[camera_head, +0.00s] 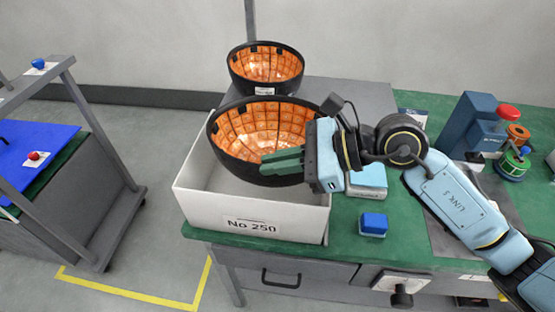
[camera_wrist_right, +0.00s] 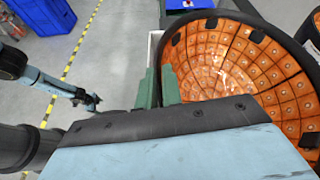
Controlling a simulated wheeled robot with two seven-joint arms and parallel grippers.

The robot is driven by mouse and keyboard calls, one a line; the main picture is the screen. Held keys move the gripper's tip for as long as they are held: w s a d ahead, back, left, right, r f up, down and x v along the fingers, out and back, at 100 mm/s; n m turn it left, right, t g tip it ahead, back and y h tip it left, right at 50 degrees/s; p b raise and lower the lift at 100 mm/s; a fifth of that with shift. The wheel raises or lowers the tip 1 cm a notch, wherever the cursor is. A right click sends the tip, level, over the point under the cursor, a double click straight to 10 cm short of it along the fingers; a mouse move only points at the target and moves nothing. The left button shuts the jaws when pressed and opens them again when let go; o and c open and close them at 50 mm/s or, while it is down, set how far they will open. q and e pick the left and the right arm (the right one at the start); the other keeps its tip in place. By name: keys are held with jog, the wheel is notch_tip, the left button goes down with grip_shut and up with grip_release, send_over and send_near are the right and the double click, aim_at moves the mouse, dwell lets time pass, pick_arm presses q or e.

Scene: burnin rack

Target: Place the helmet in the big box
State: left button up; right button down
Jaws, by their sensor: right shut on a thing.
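A black helmet (camera_head: 262,135) with an orange gridded inside is tilted, open side facing me, over the white box (camera_head: 205,208) labelled No 250. It covers part of the box's opening; I cannot tell whether it touches the box. My right gripper (camera_head: 268,163) is shut on the helmet's rim, its green fingers across the lower right edge. The right wrist view shows the fingers (camera_wrist_right: 160,90) at the rim and the helmet's inside (camera_wrist_right: 225,70). My left gripper (camera_wrist_right: 90,101) shows small and dark at the left there; its opening is unclear.
A second similar helmet (camera_head: 265,66) sits behind on a grey surface. On the green bench (camera_head: 345,225) are a blue block (camera_head: 373,224), a light blue box (camera_head: 367,180) and, at right, spools (camera_head: 514,163). A rack with a blue tray (camera_head: 35,145) stands left across open floor.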

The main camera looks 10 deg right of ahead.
jog(key=c, duration=1.6)
grip_release()
pick_arm(q)
jog(key=shift+w+a, duration=0.1)
jog(key=shift+a, duration=0.1)
pick_arm(e)
jog(key=shift+o, duration=0.2)
pick_arm(q)
jog(key=shift+d+r, duration=0.1)
jog(key=shift+d, duration=0.1)
pick_arm(e)
jog(key=shift+r, duration=0.1)
jog(key=shift+r+p, duration=0.55)
jog(key=shift+p, duration=0.05)
pick_arm(q)
jog(key=shift+a+b, duration=0.2)
jog(key=shift+b, duration=0.4)
pick_arm(e)
jog(key=v, duration=1.2)
pick_arm(q)
jog(key=shift+d, duration=0.2)
